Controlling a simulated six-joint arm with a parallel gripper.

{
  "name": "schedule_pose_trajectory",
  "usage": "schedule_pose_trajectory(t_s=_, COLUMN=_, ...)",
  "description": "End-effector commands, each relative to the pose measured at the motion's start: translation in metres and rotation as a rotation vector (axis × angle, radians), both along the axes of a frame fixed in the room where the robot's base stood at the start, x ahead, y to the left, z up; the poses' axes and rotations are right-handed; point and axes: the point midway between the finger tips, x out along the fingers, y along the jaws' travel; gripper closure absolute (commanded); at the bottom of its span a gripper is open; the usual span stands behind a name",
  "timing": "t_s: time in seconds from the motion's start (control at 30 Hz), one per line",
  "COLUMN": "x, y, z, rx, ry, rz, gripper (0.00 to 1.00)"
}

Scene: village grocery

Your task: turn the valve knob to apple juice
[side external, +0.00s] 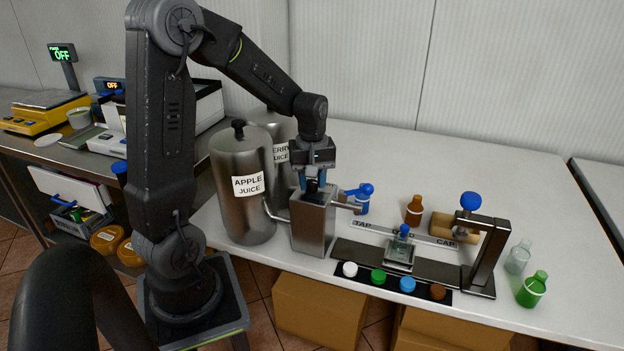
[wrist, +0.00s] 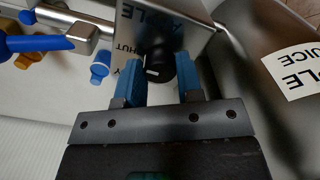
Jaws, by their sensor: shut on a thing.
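The valve knob (wrist: 162,66) is black and round with a short white mark, which sits on its left side in the wrist view. It is on top of the grey metal valve box (side external: 313,232), which carries upside-down "APPLE" and "SHUT" lettering and a partly hidden third label. My gripper (side external: 315,187) points straight down over the box; its blue fingers (wrist: 159,63) are shut on the knob from both sides. The steel tank labelled "APPLE JUICE" (side external: 232,215) stands left of the box.
A second tank (side external: 282,130), labelled "...ERRY", stands behind. A blue-handled tap (side external: 358,190) sticks out right of the box. Further right are a brown bottle (side external: 414,210), a capping stand (side external: 487,258), a row of caps and a green bottle (side external: 532,290). The back right counter is clear.

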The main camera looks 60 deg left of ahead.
Motion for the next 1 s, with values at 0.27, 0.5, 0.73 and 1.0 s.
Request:
schedule_pose_trajectory(t_s=0.27, x=-0.0002, y=0.0000, z=0.0001, rx=-0.002, ry=0.001, rz=-0.188, gripper=0.90)
schedule_pose_trajectory(t_s=0.5, x=-0.0005, y=-0.0001, z=0.0000, rx=-0.003, ry=0.001, rz=-0.414, gripper=0.90)
schedule_pose_trajectory(t_s=0.73, x=-0.0008, y=0.0001, z=-0.0001, rx=-0.003, ry=0.001, rz=-0.626, gripper=0.90)
schedule_pose_trajectory(t_s=1.0, x=-0.0010, y=0.0002, z=-0.0001, rx=-0.003, ry=0.001, rz=-0.829, gripper=0.90)
